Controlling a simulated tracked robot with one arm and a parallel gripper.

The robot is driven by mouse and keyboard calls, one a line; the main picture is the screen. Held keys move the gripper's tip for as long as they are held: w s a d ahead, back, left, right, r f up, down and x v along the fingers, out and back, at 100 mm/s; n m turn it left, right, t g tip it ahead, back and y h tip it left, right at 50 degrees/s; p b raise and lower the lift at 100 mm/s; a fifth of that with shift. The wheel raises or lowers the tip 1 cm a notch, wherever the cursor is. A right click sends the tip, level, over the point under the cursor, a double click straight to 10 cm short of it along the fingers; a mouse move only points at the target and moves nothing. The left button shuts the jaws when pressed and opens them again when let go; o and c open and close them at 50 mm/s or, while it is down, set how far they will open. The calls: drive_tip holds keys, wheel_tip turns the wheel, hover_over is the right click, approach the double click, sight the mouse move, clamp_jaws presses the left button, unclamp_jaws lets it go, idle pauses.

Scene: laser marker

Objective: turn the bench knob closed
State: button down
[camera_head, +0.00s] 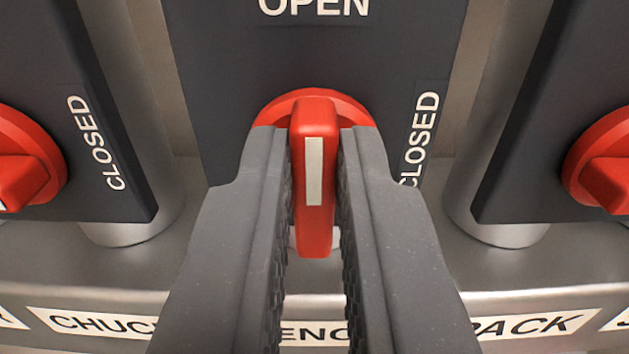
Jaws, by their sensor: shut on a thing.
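The red bench knob (316,230) sits in the middle of the view on a dark panel (225,60). Its grip bar stands upright, in line with the white word OPEN above it, and its white stripe runs vertically. The word CLOSED is on the panel to the right of the knob, partly covered by a finger. My gripper (315,135) is shut on the knob's bar, one grey finger on each side. The plate below the knob (312,333) shows only the letters ENC between the fingers; the rest is hidden.
Another red knob (22,178) is at the left edge, with CLOSED beside it. A third red knob (604,175) is at the right edge. Both sit on dark panels over round metal posts. Plates below carry CHUC and PACK lettering. Gaps separate the panels.

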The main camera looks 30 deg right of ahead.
drive_tip(key=m+b, duration=0.2)
drive_tip(key=shift+f+m+b, duration=0.2)
drive_tip(key=shift+m+b, duration=0.1)
drive_tip(key=shift+b, duration=0.1)
drive_tip(key=m+b, duration=0.4)
drive_tip(key=m, duration=0.1)
drive_tip(key=d+f+m+b, duration=0.1)
drive_tip(key=m+b, duration=0.2)
drive_tip(key=m, duration=0.2)
drive_tip(key=m+b, duration=0.4)
drive_tip(key=m, duration=0.1)
drive_tip(key=shift+s+d+f+b, duration=0.15)
drive_tip(key=shift+s+b, duration=0.2)
drive_tip(key=shift+s, duration=0.05)
drive_tip(key=shift+m, duration=0.3)
drive_tip(key=c, duration=1.5)
unclamp_jaws()
drive_tip(key=shift+d, duration=0.1)
